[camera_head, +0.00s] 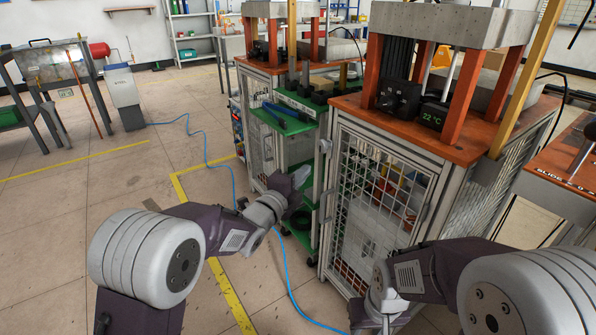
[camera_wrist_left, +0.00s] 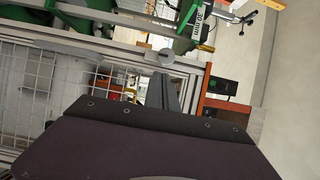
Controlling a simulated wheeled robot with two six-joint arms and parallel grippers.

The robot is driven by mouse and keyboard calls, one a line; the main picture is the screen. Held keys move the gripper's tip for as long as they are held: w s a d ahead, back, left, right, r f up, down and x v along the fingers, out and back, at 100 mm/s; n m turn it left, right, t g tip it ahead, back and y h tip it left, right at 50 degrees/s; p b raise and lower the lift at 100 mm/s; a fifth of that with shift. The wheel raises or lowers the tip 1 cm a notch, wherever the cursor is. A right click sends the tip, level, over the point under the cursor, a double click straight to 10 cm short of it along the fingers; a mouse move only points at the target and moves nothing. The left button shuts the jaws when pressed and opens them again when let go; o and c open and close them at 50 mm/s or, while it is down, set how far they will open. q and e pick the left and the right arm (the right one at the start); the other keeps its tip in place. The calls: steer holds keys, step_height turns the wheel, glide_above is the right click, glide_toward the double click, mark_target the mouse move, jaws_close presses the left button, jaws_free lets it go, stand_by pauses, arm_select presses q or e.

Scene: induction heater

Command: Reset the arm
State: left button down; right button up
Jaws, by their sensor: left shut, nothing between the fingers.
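My left arm comes in from the left in the head view. Its gripper (camera_head: 300,177) is shut and empty, in front of the green shelves of the cart beside the induction heater cabinet. In the left wrist view its closed dark fingers (camera_wrist_left: 164,90) point toward the cabinet's frame and mesh. Whether they touch anything is hard to tell. My right arm is low on the right of the head view, and its wrist (camera_head: 379,290) points down to the bottom edge. The fingers there are too cut off to judge.
The heater cabinet (camera_head: 385,178) with mesh door and an orange top with a 22 °C display (camera_head: 432,117) stands close ahead. A green cart (camera_head: 290,118) holds blue-handled tools (camera_head: 284,110). A blue cable (camera_head: 205,147) crosses the floor. Open tiled floor lies left.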

arm_select(q)
steer(key=a+r+n+t+y+p, duration=0.1)
steer(key=a+r+n+y+p, duration=0.3)
steer(key=a+r, duration=0.5)
steer(key=s+a+f+n+g+y+p, duration=0.1)
steer(key=s+a+f+n+y+p, duration=0.2)
steer(key=a+f, duration=0.4)
steer(key=s+a+f+n+g+y, duration=0.1)
steer(key=s+a+f+n+g, duration=0.35)
steer(key=s, duration=0.45)
steer(key=s+a+f+n+g+y, duration=0.1)
steer(key=s+f+n+g, duration=0.3)
steer(key=s+f+n, duration=0.3)
steer(key=s+a+f+n+g+y, duration=0.1)
steer(key=s+a+f+n+g, duration=0.1)
steer(key=s+f+n+g, duration=0.6)
steer(key=s+r+m+t+p, duration=0.1)
steer(key=r+p, duration=1.7)
steer(key=r, duration=0.2)
steer(key=s+r+t+p, duration=0.1)
steer(key=s+r+p, duration=0.1)
steer(key=r+p, duration=1.7)
steer(key=shift+s+r+m+t, duration=0.25)
steer(key=shift+r+m+t, duration=0.1)
steer(key=shift+r, duration=0.1)
